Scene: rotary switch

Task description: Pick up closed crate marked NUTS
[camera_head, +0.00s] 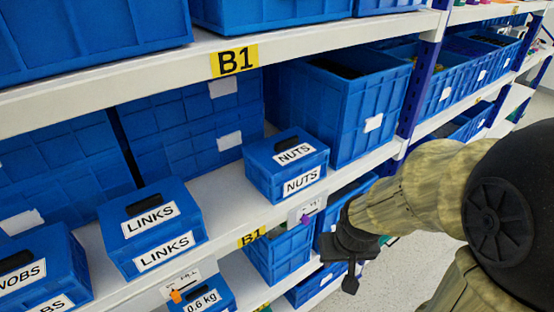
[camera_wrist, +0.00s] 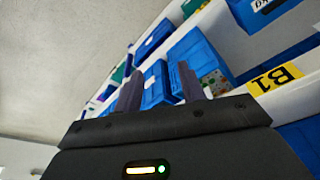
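The closed blue crate marked NUTS (camera_head: 287,166) sits on the middle shelf in the head view, with white NUTS labels on its lid and front and a black handle on top. My gripper (camera_head: 352,278) is low and to the right of the crate, in front of the shelf edge and apart from it. In the wrist view my gripper (camera_wrist: 160,92) shows two dark fingers spread apart with nothing between them. I cannot make out the NUTS crate in the wrist view.
A closed LINKS crate (camera_head: 152,228) stands left of the NUTS crate, and a NOBS-lettered crate (camera_head: 40,270) is further left. A large open blue bin (camera_head: 340,110) stands close behind to the right. The upper shelf (camera_head: 150,70) runs above. Free floor (camera_head: 415,255) lies right.

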